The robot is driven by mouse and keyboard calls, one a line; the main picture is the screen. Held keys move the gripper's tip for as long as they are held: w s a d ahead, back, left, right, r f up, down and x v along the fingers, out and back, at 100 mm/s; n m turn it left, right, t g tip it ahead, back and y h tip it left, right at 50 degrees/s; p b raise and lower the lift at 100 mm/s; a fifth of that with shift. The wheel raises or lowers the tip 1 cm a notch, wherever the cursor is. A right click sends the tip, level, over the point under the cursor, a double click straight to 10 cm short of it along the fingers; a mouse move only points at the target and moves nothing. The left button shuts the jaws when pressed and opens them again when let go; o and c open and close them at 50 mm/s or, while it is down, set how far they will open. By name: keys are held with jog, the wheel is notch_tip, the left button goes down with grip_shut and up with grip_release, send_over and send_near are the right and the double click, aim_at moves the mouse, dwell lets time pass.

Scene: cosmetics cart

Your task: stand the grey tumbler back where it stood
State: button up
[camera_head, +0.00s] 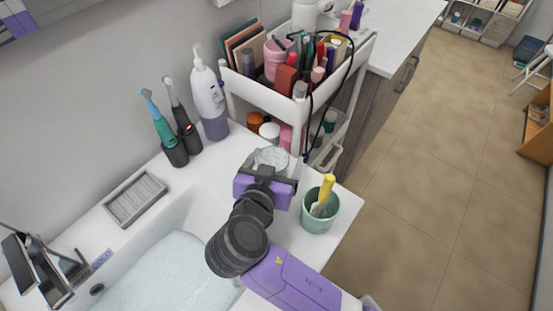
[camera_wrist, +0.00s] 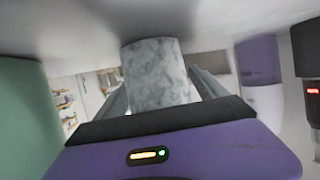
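The grey tumbler, marbled in the wrist view (camera_wrist: 158,75), is between the two fingers of my gripper (camera_head: 271,164). The fingers lie along both its sides and look shut on it. In the head view the tumbler (camera_head: 272,156) shows as a pale round rim just beyond the fingers, near the foot of the cart; my gripper hides most of it. The wrist view is upside down, with the white counter (camera_wrist: 80,30) along the top. The tumbler's base is at or very near the counter; I cannot tell whether it touches.
A green cup (camera_head: 317,216) with a yellow-handled item stands right of my gripper. A white and purple pump bottle (camera_head: 209,100) and electric toothbrushes (camera_head: 173,150) stand left. The loaded white cart (camera_head: 267,97) is behind. The basin (camera_head: 165,280) is front left; the counter's right edge is close.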

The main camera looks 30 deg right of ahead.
jog(key=shift+r, duration=0.15)
jog(key=b+v, duration=0.1)
jog(key=v, duration=1.1)
dwell(0.4)
